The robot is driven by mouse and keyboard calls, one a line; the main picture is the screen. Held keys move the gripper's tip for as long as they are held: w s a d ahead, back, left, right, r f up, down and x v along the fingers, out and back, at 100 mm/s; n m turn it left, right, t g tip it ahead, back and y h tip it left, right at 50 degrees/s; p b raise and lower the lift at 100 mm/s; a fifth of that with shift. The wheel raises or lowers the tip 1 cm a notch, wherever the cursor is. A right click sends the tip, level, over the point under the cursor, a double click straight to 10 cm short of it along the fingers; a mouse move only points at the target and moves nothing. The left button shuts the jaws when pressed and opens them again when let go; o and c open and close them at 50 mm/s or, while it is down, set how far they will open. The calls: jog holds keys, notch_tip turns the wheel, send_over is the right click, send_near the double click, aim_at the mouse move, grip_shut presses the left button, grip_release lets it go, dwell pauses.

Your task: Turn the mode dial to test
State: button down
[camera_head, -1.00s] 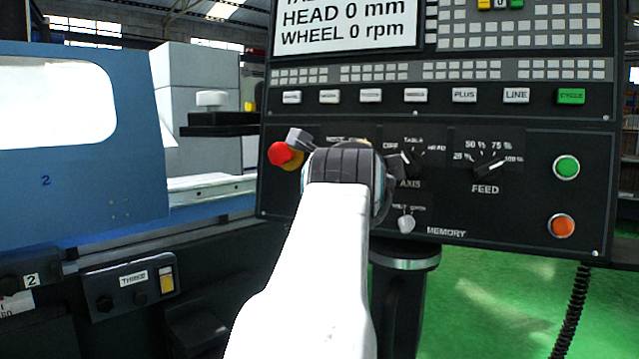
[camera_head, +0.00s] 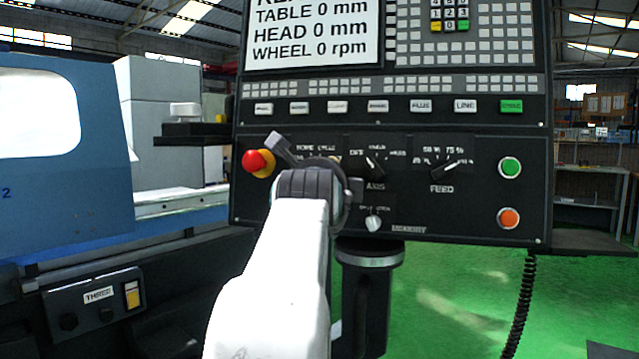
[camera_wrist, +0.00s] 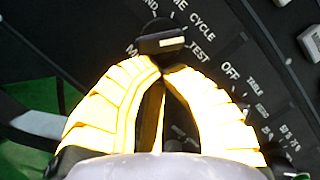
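The mode dial (camera_wrist: 160,40) is a black knob with a white mark in the wrist view. Its mark points right, toward the side with the labels CYCLE and TEST (camera_wrist: 199,51); I cannot tell exactly which position it is at. My gripper (camera_wrist: 162,67) has its two fingertips drawn together just below the dial in the picture, with nothing visible between them. I cannot tell whether they touch the dial.
The black control panel (camera_head: 430,215) carries the axis dial (camera_head: 374,168), feed dial (camera_head: 444,170), memory switch (camera_head: 374,223), green button (camera_head: 509,168) and orange button (camera_head: 508,217). A red emergency knob (camera_head: 256,161) is close left of my gripper. Open green floor lies below right.

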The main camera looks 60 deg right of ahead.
jog(key=shift+w+f, duration=0.25)
jog(key=shift+f, duration=0.1)
jog(key=shift+w+b, duration=0.1)
jog(key=shift+b, duration=0.2)
jog(key=shift+w+a+f, duration=0.1)
jog(key=shift+w, duration=0.15)
dwell(1.4)
